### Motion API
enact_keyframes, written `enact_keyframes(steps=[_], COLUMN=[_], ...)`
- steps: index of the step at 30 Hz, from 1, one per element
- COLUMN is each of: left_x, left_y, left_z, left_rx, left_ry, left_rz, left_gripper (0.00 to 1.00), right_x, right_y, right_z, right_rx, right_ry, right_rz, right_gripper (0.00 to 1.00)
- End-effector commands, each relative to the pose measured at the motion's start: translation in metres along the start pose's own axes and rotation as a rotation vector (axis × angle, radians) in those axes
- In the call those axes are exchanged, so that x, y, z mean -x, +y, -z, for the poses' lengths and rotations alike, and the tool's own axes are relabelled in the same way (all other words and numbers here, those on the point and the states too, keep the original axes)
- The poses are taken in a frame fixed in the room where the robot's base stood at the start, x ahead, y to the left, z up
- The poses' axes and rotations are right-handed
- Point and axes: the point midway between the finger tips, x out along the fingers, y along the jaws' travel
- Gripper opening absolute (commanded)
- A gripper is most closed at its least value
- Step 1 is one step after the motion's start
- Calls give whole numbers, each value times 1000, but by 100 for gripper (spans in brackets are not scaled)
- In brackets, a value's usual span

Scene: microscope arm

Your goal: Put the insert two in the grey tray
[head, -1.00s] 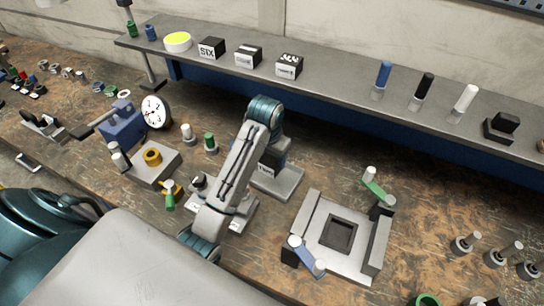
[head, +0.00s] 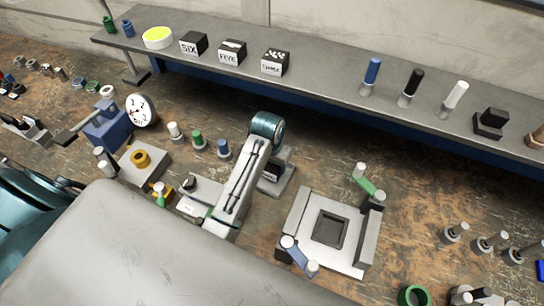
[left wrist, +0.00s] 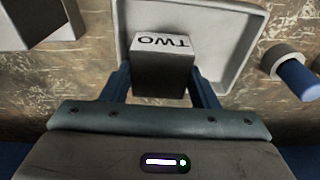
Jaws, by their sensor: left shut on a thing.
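Insert two is a dark block with a white top marked TWO, seen in the left wrist view (left wrist: 163,62) and partly behind my arm in the head view (head: 271,173). My left gripper (left wrist: 162,84) is shut on it, one dark blue finger on each side. The grey tray, with a raised rim (left wrist: 252,28), lies under and around the block in the left wrist view. In the head view the tray (head: 288,168) is mostly hidden by my left arm. I cannot tell whether the block touches the tray floor. My right gripper is not in view.
A grey fixture (head: 358,252) with a square recess stands right of the tray. White, green and blue pegs (head: 223,149) stand to the left. Labelled blocks such as FIVE (head: 232,52) and several pegs sit on the back shelf (head: 325,75).

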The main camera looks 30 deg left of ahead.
Motion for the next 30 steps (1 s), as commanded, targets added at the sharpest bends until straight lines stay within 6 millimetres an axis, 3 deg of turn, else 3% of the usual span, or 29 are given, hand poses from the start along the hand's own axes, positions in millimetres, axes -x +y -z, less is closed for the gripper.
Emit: enact_keyframes(steps=[7, 19, 20, 21, 30], left_x=[-24, -28, -30, -30, -29], left_y=[0, 0, 0, 0, 0], left_z=[-2, -3, -4, -4, -4], left_rx=[0, 0, 0, 0, 0], left_ry=[2, 2, -2, -2, -2], left_rz=[0, 0, 0, 0, 0], left_gripper=[0, 0, 58, 63, 63], right_x=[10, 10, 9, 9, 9], right_y=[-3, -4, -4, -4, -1], right_z=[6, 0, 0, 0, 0], right_rx=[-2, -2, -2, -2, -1], right_ry=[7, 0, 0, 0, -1], right_rz=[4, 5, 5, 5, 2], right_gripper=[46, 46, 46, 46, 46])
